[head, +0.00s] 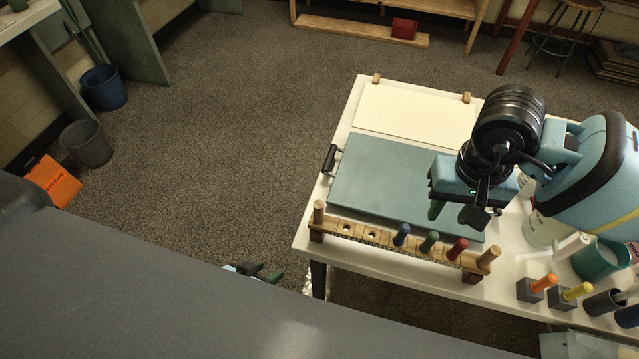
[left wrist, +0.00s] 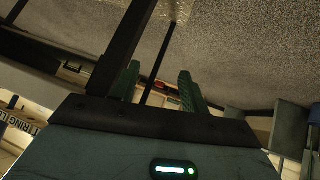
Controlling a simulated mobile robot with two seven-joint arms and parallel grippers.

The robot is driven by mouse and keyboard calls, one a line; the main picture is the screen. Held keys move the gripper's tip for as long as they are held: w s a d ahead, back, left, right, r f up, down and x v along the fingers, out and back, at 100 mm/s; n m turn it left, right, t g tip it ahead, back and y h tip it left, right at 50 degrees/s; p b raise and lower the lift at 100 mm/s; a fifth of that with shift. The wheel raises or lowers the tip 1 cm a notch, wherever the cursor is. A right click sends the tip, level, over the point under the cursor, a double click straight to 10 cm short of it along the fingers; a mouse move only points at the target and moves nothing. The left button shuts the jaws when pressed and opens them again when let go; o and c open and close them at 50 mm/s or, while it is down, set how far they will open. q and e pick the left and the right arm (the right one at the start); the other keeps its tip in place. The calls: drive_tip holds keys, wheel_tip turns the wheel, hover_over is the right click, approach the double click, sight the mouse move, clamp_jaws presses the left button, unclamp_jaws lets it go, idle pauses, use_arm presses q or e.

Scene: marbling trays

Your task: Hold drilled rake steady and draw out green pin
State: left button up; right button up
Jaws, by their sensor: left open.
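The drilled rake (head: 387,243) is a wooden bar with a peg at each end, lying along the table's front edge. The green pin (head: 429,241) stands upright in it, between a blue pin (head: 402,234) and a red pin (head: 457,249). Two holes to the left are empty. My right gripper (head: 457,214) hangs above the tray, behind the green and red pins, apart from them; its jaw gap is unclear. My left gripper (head: 262,275) is low, left of the table and mostly hidden; in the left wrist view its fingers (left wrist: 160,88) are apart and empty.
A grey-green tray (head: 375,180) and cream sheet (head: 415,112) lie behind the rake. Blocks with an orange pin (head: 543,284) and a yellow pin (head: 577,291) stand right, near a teal cup (head: 600,261).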

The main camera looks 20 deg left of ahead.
use_arm(q)
drive_tip(key=w+a+r+n, duration=0.1)
drive_tip(key=w+a+r, duration=0.2)
drive_tip(key=w, duration=0.3)
drive_tip(key=w+a+r+n+y, duration=0.1)
drive_tip(key=w+a+r, duration=0.15)
drive_tip(key=w, duration=0.45)
drive_tip(key=w+a+r+n, duration=0.1)
drive_tip(key=w+a+r, duration=0.1)
drive_tip(key=w+r, duration=0.3)
drive_tip(key=w+d+r+n, duration=0.3)
drive_tip(key=d, duration=0.2)
wheel_tip(320, 180, up, 14)
drive_tip(key=n+g+y, duration=0.2)
drive_tip(key=n+g, duration=0.4)
drive_tip(key=g, duration=0.2)
hover_over(319, 202)
drive_tip(key=shift+w+f, duration=0.15)
drive_tip(key=shift+w, duration=0.25)
drive_tip(key=shift+s, duration=0.45)
drive_tip(key=shift+f, duration=4)
